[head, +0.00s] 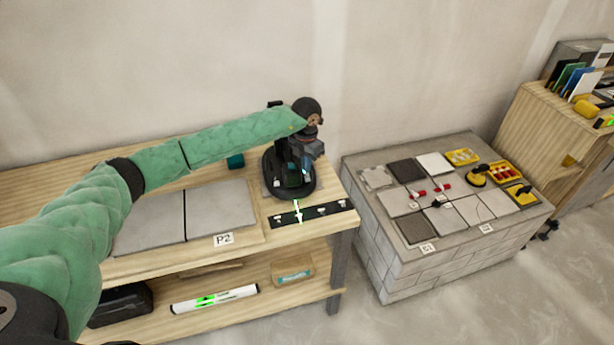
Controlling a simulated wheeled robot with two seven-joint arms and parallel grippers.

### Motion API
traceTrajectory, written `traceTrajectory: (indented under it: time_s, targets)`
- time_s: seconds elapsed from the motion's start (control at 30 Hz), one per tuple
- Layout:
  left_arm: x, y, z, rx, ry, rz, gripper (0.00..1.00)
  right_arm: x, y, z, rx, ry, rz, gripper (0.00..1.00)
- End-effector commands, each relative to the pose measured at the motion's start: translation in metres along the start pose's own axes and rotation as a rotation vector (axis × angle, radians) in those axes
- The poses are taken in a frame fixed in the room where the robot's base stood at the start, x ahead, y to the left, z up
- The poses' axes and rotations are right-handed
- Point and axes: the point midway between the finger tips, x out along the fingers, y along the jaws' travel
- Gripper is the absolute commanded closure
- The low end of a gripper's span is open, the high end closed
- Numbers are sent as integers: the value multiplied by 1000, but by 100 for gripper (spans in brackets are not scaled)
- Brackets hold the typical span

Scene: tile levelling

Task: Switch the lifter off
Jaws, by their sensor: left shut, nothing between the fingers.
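The lifter (271,184) is a black device with a round base and an upright part, standing at the right end of the wooden bench. My left arm, in a green sleeve, reaches across the bench from the left. My left gripper (307,171) points down over the lifter's right side, shut and empty. Its fingertips are close to the lifter; I cannot tell whether they touch it. The gripper and wrist hide part of the lifter, and its switch cannot be made out. My right gripper is not in view.
Grey tiles (220,205) lie on the bench (165,264) by a P2 label. A black strip (325,210) with markings lies in front of the lifter. A block plinth (405,270) with tiles, red-handled pieces and yellow trays stands to the right, across a gap. A wall rises behind.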

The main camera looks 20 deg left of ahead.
Motion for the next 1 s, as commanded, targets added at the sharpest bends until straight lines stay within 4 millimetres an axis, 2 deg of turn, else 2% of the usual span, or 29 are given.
traceTrajectory:
  time_s: [1.0]
  targets:
    - [15, 0, 0, 0, 0, 0, 100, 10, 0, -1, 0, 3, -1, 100]
